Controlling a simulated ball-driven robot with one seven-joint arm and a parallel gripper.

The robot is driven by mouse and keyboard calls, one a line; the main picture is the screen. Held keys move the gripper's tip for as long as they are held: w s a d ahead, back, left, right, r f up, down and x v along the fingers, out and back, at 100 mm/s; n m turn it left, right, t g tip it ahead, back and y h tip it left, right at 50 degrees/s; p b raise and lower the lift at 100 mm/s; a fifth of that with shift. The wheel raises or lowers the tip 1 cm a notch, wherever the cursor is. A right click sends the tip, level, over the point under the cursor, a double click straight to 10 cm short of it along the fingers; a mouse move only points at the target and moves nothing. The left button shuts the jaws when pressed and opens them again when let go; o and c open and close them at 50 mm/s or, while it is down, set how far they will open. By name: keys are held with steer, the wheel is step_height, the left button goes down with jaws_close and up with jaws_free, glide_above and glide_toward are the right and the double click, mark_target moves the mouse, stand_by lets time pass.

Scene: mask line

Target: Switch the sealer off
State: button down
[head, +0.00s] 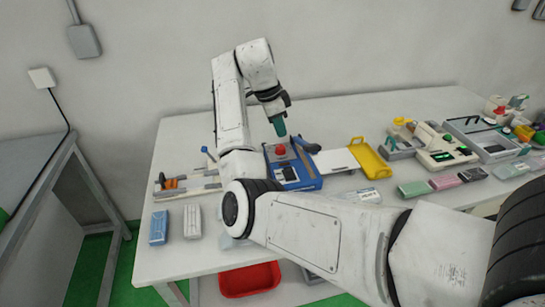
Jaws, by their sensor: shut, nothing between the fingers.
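A blue machine (311,182), which looks like the sealer, stands on the white table, partly behind my arm. A red knob or button (281,150) shows at its back left, with dark panels on its top and a dark blue handle (306,145) at its back right. My gripper (279,128) points down just above the red knob, with its green-teal fingers together and empty. Whether the fingertips touch the knob cannot be told from this view. The sealer's switch state is too small to read.
A white plate (335,161) and a yellow tray (369,156) lie right of the blue machine. A pale machine with a green display (441,156) stands further right. Blue (159,227) and white packs (192,221) lie front left. A red bin (249,279) sits below the table.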

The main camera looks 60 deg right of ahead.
steer(key=shift+w, duration=0.15)
glide_toward(289, 168)
steer(key=x, duration=0.5)
steer(key=shift+f, duration=0.3)
steer(key=shift+d+f, duration=0.1)
steer(key=shift+f, duration=0.25)
